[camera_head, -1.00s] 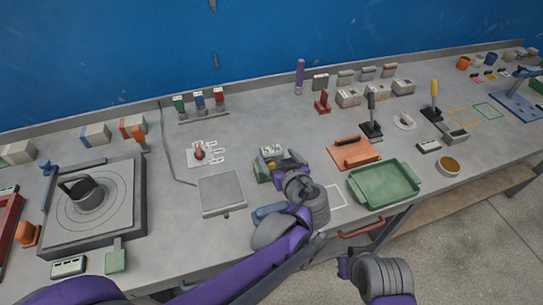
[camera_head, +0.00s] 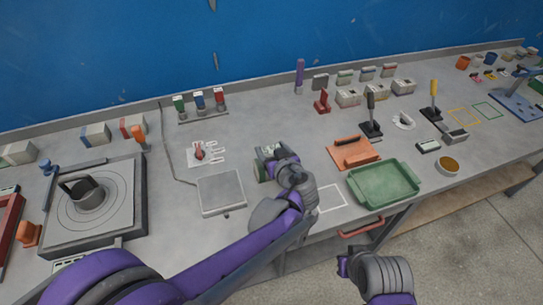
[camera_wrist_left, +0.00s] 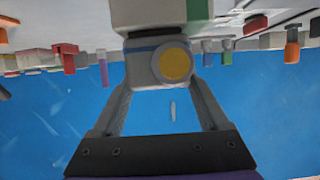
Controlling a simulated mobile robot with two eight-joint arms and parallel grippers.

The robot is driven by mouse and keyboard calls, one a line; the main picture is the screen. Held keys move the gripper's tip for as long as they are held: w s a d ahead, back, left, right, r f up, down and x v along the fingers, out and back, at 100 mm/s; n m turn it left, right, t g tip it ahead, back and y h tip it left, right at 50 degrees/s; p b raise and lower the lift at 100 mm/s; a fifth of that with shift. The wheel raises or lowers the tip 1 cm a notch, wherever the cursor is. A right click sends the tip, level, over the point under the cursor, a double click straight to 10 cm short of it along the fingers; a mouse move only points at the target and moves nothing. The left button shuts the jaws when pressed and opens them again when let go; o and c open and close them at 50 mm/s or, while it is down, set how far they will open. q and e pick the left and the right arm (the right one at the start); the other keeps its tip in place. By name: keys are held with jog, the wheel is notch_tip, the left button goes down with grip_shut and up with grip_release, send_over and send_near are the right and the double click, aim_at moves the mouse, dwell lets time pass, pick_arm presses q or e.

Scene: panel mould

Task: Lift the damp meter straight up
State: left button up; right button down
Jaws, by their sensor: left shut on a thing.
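The damp meter appears to be the small grey and green device with a pale display (camera_head: 270,150) near the middle of the bench.
A grey square plate (camera_head: 220,193) lies left of the meter. An orange-brown board with a handle (camera_head: 353,152) and a green tray (camera_head: 384,184) stand to the right. A white outlined rectangle (camera_head: 330,198) is empty. The bench behind the meter is clear.

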pick_arm(q)
grip_shut()
jog(key=shift+r, duration=0.1)
